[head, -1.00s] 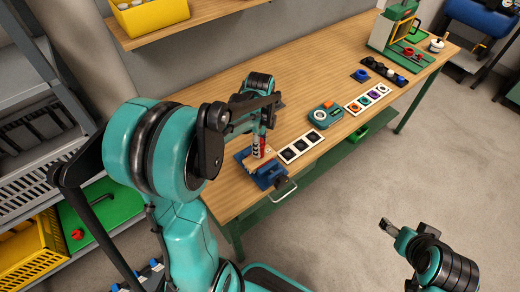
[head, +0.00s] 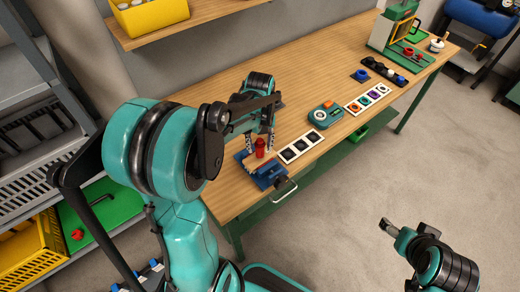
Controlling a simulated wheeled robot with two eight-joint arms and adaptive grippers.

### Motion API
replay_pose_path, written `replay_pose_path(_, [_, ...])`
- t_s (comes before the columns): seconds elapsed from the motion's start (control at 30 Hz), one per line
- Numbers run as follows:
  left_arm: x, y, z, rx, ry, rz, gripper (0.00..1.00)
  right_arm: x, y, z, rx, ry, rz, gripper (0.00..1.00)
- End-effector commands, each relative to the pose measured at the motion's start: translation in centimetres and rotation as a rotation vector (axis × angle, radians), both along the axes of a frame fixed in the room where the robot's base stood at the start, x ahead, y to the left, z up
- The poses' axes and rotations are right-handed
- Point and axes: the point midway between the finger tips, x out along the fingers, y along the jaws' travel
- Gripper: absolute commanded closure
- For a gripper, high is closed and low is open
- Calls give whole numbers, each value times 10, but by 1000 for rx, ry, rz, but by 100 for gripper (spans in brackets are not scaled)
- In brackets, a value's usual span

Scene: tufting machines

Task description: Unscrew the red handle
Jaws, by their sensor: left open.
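The red handle (head: 260,148) stands upright on a light wooden piece held in a blue vise (head: 268,180) at the table's near left edge. My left gripper (head: 260,143) points down over it. Its two fingers are spread, one on each side of the red handle, with a gap visible. Whether either finger touches the handle is too small to tell. My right gripper (head: 389,228) is at the lower right, over the floor and away from the table; its opening is not clear.
A strip of white-framed dark squares (head: 301,146) lies right of the vise. A green device with an orange part (head: 326,115) sits farther right. The vise's metal bar (head: 285,191) sticks out past the table edge. The wooden tabletop (head: 210,95) is clear behind.

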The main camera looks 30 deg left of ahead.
Motion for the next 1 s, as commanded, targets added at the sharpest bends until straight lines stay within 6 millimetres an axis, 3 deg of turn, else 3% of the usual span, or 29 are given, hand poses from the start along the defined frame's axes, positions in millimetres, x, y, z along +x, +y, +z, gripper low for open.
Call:
replay_pose_path(0.27, [0, 0, 0, 0, 0, 1, 55, 0, 0, 0, 0, 0, 0, 31])
replay_pose_path(0.4, [0, 0, 0, 0, 0, 2, 92, 0, 0, 0, 0, 0, 0, 31])
replay_pose_path(0.43, [0, 0, 0, 0, 0, 2, 96, 0, 0, 0, 0, 0, 0, 31])
replay_pose_path(0.67, [0, 0, 0, 0, 0, 93, 96, 0, 0, 0, 0, 0, 0, 31])
replay_pose_path(1.0, [0, 0, 1, 0, 0, 667, 96, 0, 0, 1, 0, 0, 0, 31])
